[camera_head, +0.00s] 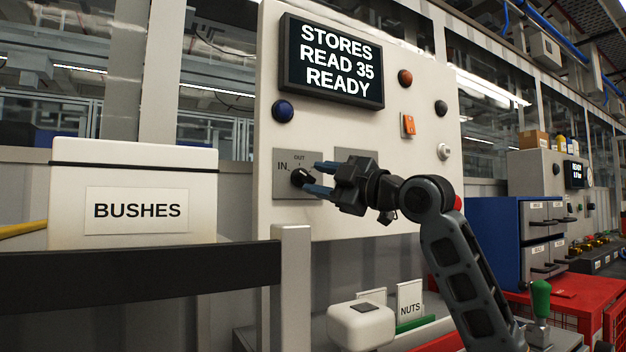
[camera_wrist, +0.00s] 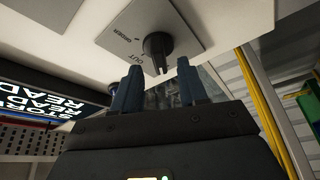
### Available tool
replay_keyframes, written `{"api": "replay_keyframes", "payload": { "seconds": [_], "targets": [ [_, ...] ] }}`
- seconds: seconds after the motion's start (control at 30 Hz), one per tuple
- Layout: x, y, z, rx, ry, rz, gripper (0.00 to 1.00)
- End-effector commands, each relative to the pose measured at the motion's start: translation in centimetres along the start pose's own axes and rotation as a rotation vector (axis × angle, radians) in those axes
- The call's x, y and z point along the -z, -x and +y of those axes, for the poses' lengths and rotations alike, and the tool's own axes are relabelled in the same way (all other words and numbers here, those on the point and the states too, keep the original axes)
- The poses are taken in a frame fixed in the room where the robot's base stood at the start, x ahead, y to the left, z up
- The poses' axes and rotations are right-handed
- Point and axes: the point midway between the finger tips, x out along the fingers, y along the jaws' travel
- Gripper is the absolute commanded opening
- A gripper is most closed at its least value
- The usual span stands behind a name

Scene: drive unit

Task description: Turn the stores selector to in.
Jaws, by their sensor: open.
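The selector is a black knob (camera_head: 301,179) on a grey plate (camera_head: 283,187) low on the white panel, marked IN at its left and OUT above. The wrist view also shows the knob (camera_wrist: 157,46) with its plate (camera_wrist: 135,22); OUT reads beside it. I cannot tell for sure which mark the knob points at. My gripper (camera_head: 316,178) is open, with its blue fingers reaching left towards the knob. In the wrist view the two fingertips (camera_wrist: 158,73) lie either side of the knob's line, with the knob just beyond them. My gripper hides most of a second plate (camera_head: 348,155).
A screen (camera_head: 332,62) above reads STORES READ 35 READY. Buttons and an orange switch (camera_head: 408,125) sit on the panel to the right. A BUSHES bin (camera_head: 135,160) stands at left behind a dark rail (camera_head: 140,277). A NUTS card (camera_head: 410,301) and white box (camera_head: 361,325) are below.

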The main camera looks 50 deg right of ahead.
Motion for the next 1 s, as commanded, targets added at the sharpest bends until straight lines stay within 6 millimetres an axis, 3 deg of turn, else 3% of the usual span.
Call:
{"api": "replay_keyframes", "payload": {
  "seconds": [0.1, 0.33, 1.0],
  "targets": [
    [-0.1, 2.2, -0.1, -0.001, 0.0, -0.001, 0.43],
    [0.0, 4.9, -0.1, 0.0, 0.0, 0.0, 0.43],
    [0.0, 5.3, 0.0, 0.001, 0.0, 0.0, 0.43]
  ]
}}
